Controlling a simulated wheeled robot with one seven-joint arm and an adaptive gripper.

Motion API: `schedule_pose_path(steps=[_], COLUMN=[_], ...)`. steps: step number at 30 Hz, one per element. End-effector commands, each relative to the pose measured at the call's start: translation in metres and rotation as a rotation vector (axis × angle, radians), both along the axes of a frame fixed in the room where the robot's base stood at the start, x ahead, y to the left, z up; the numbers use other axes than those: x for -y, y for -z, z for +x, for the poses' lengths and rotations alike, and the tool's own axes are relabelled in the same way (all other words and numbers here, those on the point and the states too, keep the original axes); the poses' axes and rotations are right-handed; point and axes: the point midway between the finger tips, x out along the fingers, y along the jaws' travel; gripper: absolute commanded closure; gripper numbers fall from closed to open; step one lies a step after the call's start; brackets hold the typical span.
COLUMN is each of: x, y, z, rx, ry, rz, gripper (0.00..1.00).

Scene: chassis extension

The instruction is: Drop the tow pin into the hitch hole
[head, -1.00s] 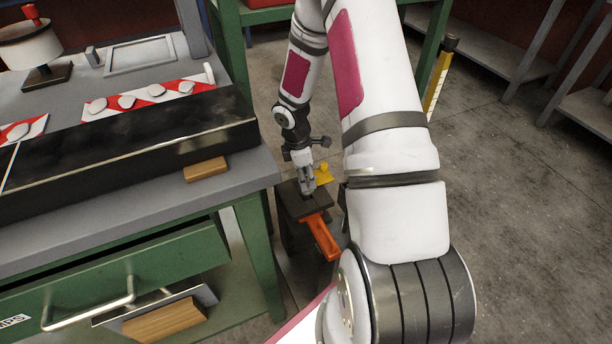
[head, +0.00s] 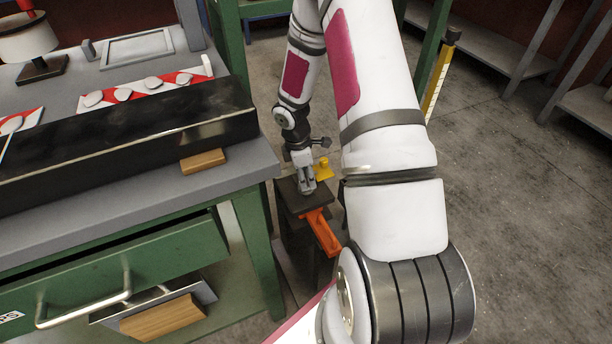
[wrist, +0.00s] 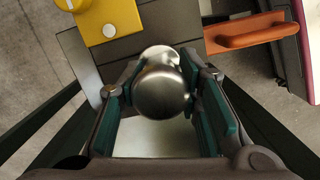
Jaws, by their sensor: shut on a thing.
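The tow pin (wrist: 162,92) has a shiny round metal head. In the wrist view it sits between the teal pads of my gripper (wrist: 165,110), which is shut on it. In the head view my gripper (head: 308,188) points down at the dark top plate (head: 292,200) of a low stand. The pin is too small and covered to make out there. The hitch hole is hidden beneath the pin and gripper, and I cannot tell whether the pin's lower end is in it.
A yellow block (head: 324,169) with a knob stands just behind my gripper. An orange handle (head: 322,233) sticks out at the stand's front. The grey-topped green workbench (head: 235,180) is close on the left. Open floor (head: 530,220) lies to the right.

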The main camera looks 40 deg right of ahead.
Motion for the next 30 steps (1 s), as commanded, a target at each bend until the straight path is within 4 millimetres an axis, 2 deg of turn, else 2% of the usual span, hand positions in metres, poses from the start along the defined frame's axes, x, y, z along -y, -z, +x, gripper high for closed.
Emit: schedule_pose_path(steps=[16,17,20,30], x=[0.0,0.0,0.0,0.0], y=[0.011,0.011,0.01,0.01], z=[0.0,0.0,0.0,0.0], rx=[0.002,0.002,0.002,0.0], ry=[0.0,0.0,0.0,0.0], rz=[-0.001,-0.001,-0.001,0.0], gripper=[1.0,0.66,0.44,0.44])
